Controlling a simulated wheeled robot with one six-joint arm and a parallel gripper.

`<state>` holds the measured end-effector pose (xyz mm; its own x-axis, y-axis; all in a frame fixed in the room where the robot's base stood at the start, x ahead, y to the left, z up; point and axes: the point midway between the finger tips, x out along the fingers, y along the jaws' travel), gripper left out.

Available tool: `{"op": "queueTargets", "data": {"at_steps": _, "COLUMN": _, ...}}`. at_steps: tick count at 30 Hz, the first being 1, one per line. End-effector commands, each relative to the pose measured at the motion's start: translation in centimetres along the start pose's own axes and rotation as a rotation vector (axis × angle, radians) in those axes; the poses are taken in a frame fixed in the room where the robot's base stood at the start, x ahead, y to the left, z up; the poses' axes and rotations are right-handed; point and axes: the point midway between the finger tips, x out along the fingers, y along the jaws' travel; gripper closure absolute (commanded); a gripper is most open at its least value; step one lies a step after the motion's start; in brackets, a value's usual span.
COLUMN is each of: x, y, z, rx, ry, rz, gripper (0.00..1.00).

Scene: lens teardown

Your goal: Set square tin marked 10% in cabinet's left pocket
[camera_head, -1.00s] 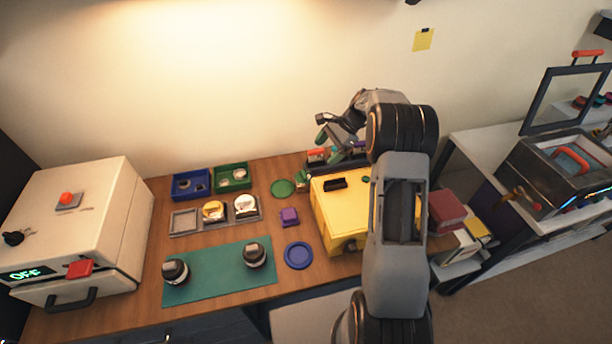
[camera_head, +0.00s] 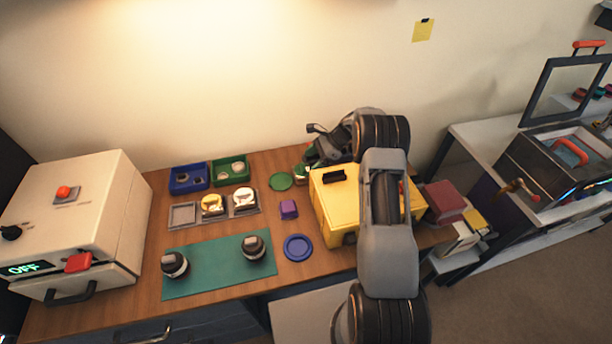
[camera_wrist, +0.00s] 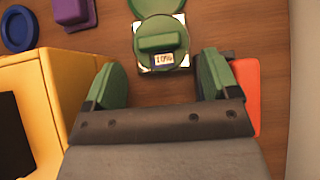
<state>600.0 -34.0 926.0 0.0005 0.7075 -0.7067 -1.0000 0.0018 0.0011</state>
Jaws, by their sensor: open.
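The square tin marked 10% (camera_wrist: 146,60) has a round green lid with a raised bar and stands on the wooden desk. In the head view my gripper (camera_head: 316,152) is behind the yellow case. A cream cabinet-like box (camera_head: 80,205) with an OFF display stands at the left; I see no pocket in it and cannot tell if it is the cabinet meant.
The yellow case (camera_wrist: 35,75) stands close at the left of my gripper, and a red item (camera_wrist: 246,88) at its right. A green disc (camera_wrist: 155,4) lies beyond the tin. A purple block (camera_head: 289,209), blue dish (camera_head: 298,248) and teal mat (camera_head: 215,272) lie nearer the front.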

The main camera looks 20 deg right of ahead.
Motion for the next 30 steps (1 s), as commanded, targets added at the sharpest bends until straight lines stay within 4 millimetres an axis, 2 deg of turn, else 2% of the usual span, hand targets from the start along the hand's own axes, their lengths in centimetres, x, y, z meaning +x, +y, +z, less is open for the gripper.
{"op": "queueTargets", "data": {"at_steps": 8, "x": 1.4, "y": 0.0, "z": 0.0, "rx": -0.001, "ry": 0.000, "rz": 0.001, "gripper": 0.19}}
{"op": "queueTargets", "data": {"at_steps": 18, "x": 5.6, "y": 0.0, "z": -0.1, "rx": -0.001, "ry": 0.001, "rz": 0.000, "gripper": 0.19}}
{"op": "queueTargets", "data": {"at_steps": 25, "x": 5.8, "y": 0.0, "z": 0.0, "rx": -0.001, "ry": 0.001, "rz": -0.001, "gripper": 0.19}}
{"op": "queueTargets", "data": {"at_steps": 30, "x": 5.7, "y": 0.0, "z": 0.0, "rx": -0.001, "ry": 0.001, "rz": -0.001, "gripper": 0.33}}
